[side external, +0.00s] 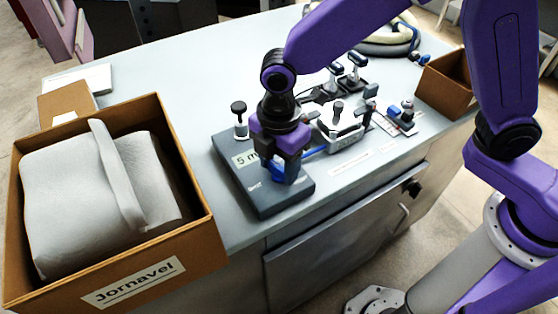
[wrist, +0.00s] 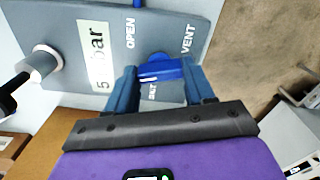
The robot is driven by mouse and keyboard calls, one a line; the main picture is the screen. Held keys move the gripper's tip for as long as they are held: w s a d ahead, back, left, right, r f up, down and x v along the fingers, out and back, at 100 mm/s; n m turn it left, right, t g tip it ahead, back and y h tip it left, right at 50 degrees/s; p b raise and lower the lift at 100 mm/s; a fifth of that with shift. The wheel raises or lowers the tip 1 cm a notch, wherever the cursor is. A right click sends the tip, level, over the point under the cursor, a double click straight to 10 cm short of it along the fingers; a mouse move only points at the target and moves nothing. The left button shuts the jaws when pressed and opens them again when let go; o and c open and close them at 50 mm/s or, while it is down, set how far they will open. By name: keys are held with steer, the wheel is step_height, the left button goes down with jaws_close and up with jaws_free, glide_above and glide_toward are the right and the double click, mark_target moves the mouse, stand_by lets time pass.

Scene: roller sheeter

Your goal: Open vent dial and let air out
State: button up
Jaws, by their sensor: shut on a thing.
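The grey panel (side external: 228,163) lies on the bench and carries a "5 bar" label, which also shows in the wrist view (wrist: 97,55). The blue vent dial (wrist: 160,70) sits on the panel between the words OPEN and VENT; a third word beside it is partly hidden. My gripper (side external: 281,174) points down over the panel's near right part. In the wrist view, its two blue fingers (wrist: 160,84) are shut on the blue dial, one on each side. The dial's pointing direction is hard to tell.
A black-topped knob (side external: 239,110) stands at the panel's far left corner. A box with grey foam (side external: 95,190) stands at left. Clamp-like fittings (side external: 340,120) stand close at right, with a smaller brown box (side external: 446,84) beyond.

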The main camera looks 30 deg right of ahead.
mark_target(280, 166)
steer(key=shift+m, duration=1.7)
steer(key=o, duration=1)
steer(key=shift+o, duration=0.2)
step_height(280, 166, up, 18)
steer(key=shift+f, duration=0.25)
